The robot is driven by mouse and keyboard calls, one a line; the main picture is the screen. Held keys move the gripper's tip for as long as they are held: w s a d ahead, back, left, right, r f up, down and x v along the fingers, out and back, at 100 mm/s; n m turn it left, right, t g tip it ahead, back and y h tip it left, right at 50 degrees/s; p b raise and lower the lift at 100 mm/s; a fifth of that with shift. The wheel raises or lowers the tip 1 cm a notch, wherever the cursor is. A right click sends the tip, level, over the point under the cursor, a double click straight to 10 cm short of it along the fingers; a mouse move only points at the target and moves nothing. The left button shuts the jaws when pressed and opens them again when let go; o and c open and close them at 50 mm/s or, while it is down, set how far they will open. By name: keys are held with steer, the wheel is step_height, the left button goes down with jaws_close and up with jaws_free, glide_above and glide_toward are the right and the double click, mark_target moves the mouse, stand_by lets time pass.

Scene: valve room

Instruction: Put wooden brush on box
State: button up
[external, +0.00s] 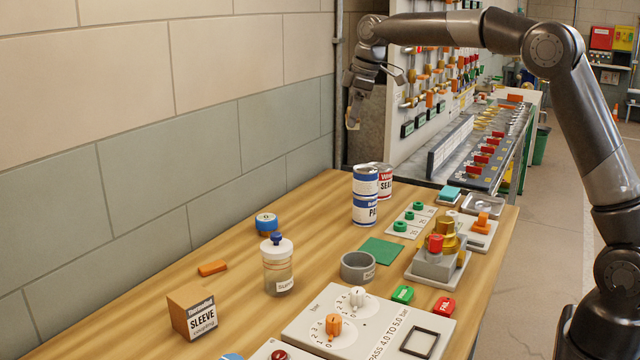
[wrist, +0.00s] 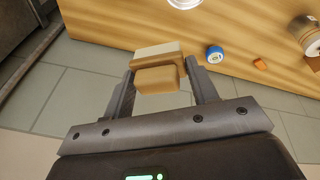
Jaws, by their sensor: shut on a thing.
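The wooden brush (wrist: 157,79) is between the two fingers of my gripper (wrist: 162,72) in the wrist view, with a tan wooden body and a paler block at its far side. In the external view my gripper (external: 356,98) is high above the far left end of the table, near the wall, and the brush (external: 352,120) shows small below it. The box (external: 190,312), brown with a white "SLEEVE coupling" label, stands on the near left of the table, well apart from my gripper. Its top looks bare.
On the wooden table (external: 225,285), a jar (external: 278,270), an orange block (external: 212,268) and a blue-topped tin (external: 266,223) stand near the box. Control panels fill the right side. The wall runs along the left.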

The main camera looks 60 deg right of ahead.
steer(key=w+a+n, duration=0.3)
steer(key=w+a, duration=0.1)
steer(key=a, duration=1.1)
steer(key=n+y, duration=0.2)
steer(key=n, duration=0.2)
glide_above(183, 296)
steer(key=shift+g, duration=0.3)
steer(key=f, duration=0.8)
steer(key=s+f, duration=0.1)
steer(key=f, duration=0.3)
steer(key=shift+d+f, duration=0.3)
steer(key=shift+d, duration=0.1)
steer(key=shift+f, duration=2)
steer(key=shift+f, duration=0.1)
steer(key=o, duration=1)
